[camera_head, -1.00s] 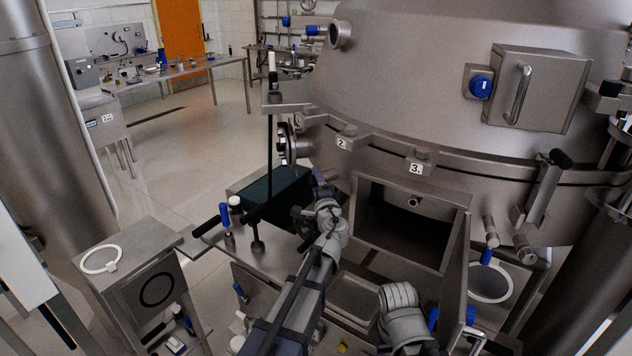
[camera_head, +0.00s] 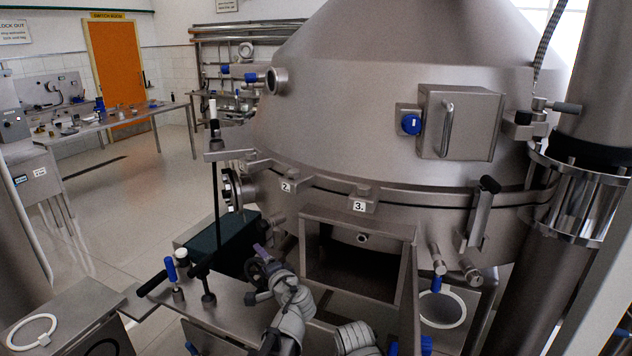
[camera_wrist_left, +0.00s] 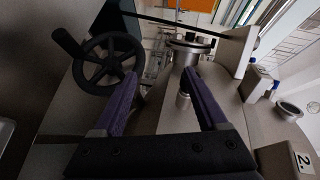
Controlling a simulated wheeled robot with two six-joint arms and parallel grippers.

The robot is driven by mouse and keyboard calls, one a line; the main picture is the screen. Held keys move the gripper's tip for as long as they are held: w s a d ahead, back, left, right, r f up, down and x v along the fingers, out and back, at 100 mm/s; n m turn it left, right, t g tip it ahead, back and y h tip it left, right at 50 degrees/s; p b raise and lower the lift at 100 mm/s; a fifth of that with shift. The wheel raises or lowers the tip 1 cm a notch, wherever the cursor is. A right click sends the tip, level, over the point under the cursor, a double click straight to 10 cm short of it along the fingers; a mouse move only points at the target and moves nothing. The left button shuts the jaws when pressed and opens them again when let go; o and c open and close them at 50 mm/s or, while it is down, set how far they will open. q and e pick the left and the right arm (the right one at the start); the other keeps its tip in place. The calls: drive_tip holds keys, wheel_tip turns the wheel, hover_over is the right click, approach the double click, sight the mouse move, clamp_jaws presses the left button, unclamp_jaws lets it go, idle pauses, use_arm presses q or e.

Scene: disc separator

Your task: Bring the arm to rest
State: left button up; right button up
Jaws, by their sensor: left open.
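My left gripper (camera_head: 262,260) has purple fingers and stands in front of the separator, beside a dark green box (camera_head: 222,246). In the left wrist view its two fingers (camera_wrist_left: 163,78) are apart with nothing held between them. A black handwheel (camera_wrist_left: 106,64) with a side knob shows behind the left finger there; whether they touch I cannot tell. My left arm comes up from the bottom edge of the head view. Another grey arm link of mine shows at the bottom middle; my right gripper does not show.
The large steel separator (camera_head: 330,130) fills the middle, with an open square chute (camera_head: 358,262) just right of my left gripper. A thin upright rod (camera_head: 215,180) stands to the left. A steel bench with a white ring (camera_head: 32,333) is at lower left. The floor (camera_head: 120,200) at left is clear.

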use_arm(q)
drive_tip(key=s+d+f+n+g+h, duration=0.2)
drive_tip(key=s+f+n+g, duration=0.15)
drive_tip(key=s+f, duration=0.35)
drive_tip(key=s+d+f+n+g+h, duration=0.1)
drive_tip(key=s+d+f+n+g, duration=0.15)
drive_tip(key=s+f+g, duration=0.35)
drive_tip(key=s+d+f+g+h, duration=0.2)
drive_tip(key=s+d, duration=0.2)
drive_tip(key=s, duration=0.3)
drive_tip(key=s+d+f+g+h, duration=0.2)
drive_tip(key=s+d, duration=0.2)
drive_tip(key=s, duration=0.3)
drive_tip(key=shift+d+f+m, duration=0.3)
drive_tip(key=shift+d+f, duration=0.05)
